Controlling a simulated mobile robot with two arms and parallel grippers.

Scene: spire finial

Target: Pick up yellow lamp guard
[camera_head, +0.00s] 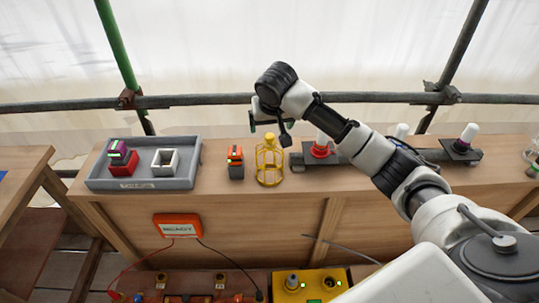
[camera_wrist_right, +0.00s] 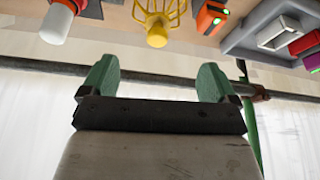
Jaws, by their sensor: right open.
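The yellow lamp guard (camera_head: 269,165) is a wire cage with a solid yellow cap, standing upright on the wooden bench. In the right wrist view the lamp guard (camera_wrist_right: 157,22) shows at the top, beyond the fingertips and apart from them. My right gripper (camera_head: 268,130) is above and behind the lamp guard in the head view. Its two green fingers (camera_wrist_right: 155,78) are spread wide with nothing between them. My left gripper is in neither view.
A grey tray (camera_head: 190,180) holding a white square cup and red and purple parts is left of the guard. An orange and dark block (camera_head: 235,162) stands close on its left. A red-based white lamp (camera_head: 321,145) on a dark plate is close on its right. A scaffold rail (camera_head: 210,104) runs behind.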

